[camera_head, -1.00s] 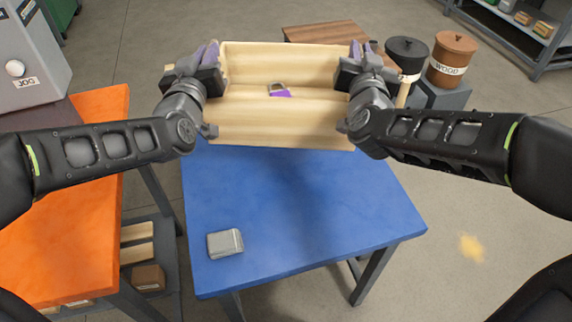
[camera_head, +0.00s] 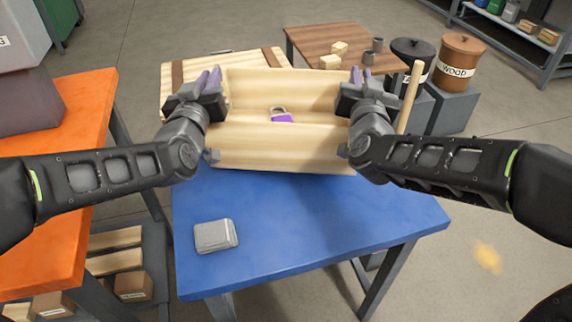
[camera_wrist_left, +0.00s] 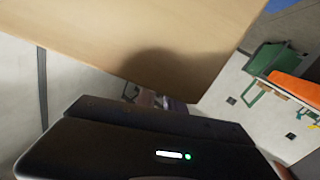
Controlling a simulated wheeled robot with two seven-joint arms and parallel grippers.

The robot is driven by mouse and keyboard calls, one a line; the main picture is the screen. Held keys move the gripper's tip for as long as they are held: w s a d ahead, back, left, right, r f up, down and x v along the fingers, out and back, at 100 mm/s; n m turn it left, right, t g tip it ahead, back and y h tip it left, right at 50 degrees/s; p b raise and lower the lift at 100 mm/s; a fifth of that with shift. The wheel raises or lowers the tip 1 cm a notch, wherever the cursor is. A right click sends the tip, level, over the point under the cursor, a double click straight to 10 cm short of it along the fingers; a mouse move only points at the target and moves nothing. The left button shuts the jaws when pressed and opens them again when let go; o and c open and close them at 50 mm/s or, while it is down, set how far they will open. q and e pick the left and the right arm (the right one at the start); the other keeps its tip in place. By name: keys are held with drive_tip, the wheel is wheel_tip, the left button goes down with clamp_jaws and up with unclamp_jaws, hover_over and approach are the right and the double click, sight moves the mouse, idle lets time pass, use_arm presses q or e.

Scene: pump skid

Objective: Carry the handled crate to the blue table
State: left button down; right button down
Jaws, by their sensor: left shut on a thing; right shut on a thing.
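The handled crate (camera_head: 270,146) is pale wood and hangs between my two grippers in the head view, over the far part of the blue table (camera_head: 330,225). A padlock-like item with a purple body (camera_head: 282,118) lies inside it. My left gripper (camera_head: 208,85) is shut on the crate's left end. My right gripper (camera_head: 358,82) is shut on its right end. The crate's underside is hidden, so I cannot tell whether it touches the table. In the left wrist view a wooden wall of the crate (camera_wrist_left: 110,35) fills the upper part.
A grey metal box (camera_head: 215,236) lies on the blue table's near left. An orange table (camera_head: 50,170) stands to the left. Behind are a wooden pallet-like top (camera_head: 180,75), a brown table (camera_head: 310,38) with small blocks, and black (camera_head: 412,52) and brown (camera_head: 462,60) bins.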

use_arm(q)
drive_tip(key=shift+s+d+f, duration=0.1)
drive_tip(key=shift+d+f, duration=0.15)
drive_tip(key=shift+d, duration=0.1)
use_arm(e)
drive_tip(key=shift+a+f, duration=0.25)
drive_tip(key=shift+a, duration=0.1)
